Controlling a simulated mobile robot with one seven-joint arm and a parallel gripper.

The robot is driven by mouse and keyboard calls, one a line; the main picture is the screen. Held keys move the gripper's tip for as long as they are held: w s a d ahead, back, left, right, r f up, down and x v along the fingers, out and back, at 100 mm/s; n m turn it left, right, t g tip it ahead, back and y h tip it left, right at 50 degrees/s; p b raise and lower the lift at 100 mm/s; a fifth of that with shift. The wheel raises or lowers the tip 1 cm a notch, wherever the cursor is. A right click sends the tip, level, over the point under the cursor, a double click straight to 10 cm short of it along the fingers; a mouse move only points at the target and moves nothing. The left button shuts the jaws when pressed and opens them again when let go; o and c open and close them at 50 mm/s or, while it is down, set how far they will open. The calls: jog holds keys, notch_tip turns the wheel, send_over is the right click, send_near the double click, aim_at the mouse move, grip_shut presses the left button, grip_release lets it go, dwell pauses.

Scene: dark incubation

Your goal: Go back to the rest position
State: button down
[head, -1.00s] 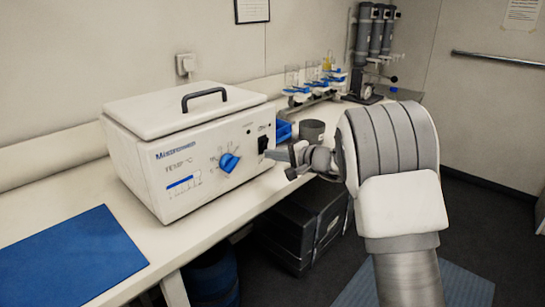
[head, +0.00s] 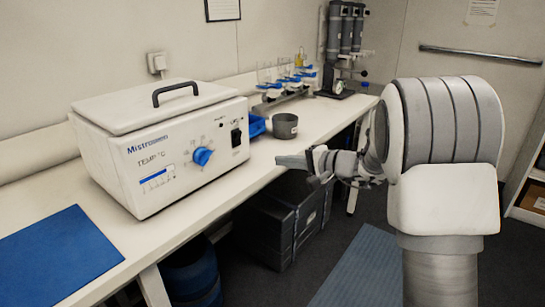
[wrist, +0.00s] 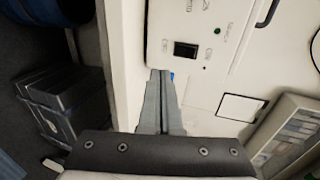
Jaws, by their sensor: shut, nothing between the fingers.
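My gripper (head: 293,161) is shut and empty in the head view, held out in front of the bench's front edge, its fingers pointing left. In the wrist view the two fingers (wrist: 159,104) lie together, pointing toward the white incubator (wrist: 190,30). The incubator (head: 165,150) stands on the bench left of my gripper, its lid closed, with a blue temperature knob (head: 202,156) and a black power switch (head: 236,137) on its front. My gripper is apart from the switch. The switch also shows in the wrist view (wrist: 186,50) beside a small green light (wrist: 217,31).
A white bench (head: 205,205) runs along the wall. A blue mat (head: 58,248) lies at left. Black boxes (head: 275,225) are under the bench. Floor at right is open.

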jog(key=shift+s+d, duration=0.15)
jog(key=s+a+r+n+g+h, duration=0.1)
jog(key=s+r+n+g+h, duration=0.15)
jog(key=s, duration=0.85)
jog(key=s+r+n+g+h, duration=0.1)
jog(key=s+n+g, duration=0.2)
jog(key=s, duration=0.8)
jog(key=s+d+f+n+t+h, duration=0.2)
jog(key=s+d+h, duration=0.6)
jog(key=s+d, duration=0.5)
notch_tip(320, 180, up, 16)
jog(key=s+a+p, duration=0.1)
jog(key=s+p, duration=0.1)
jog(key=p, duration=1.4)
jog(key=shift+a, duration=0.3)
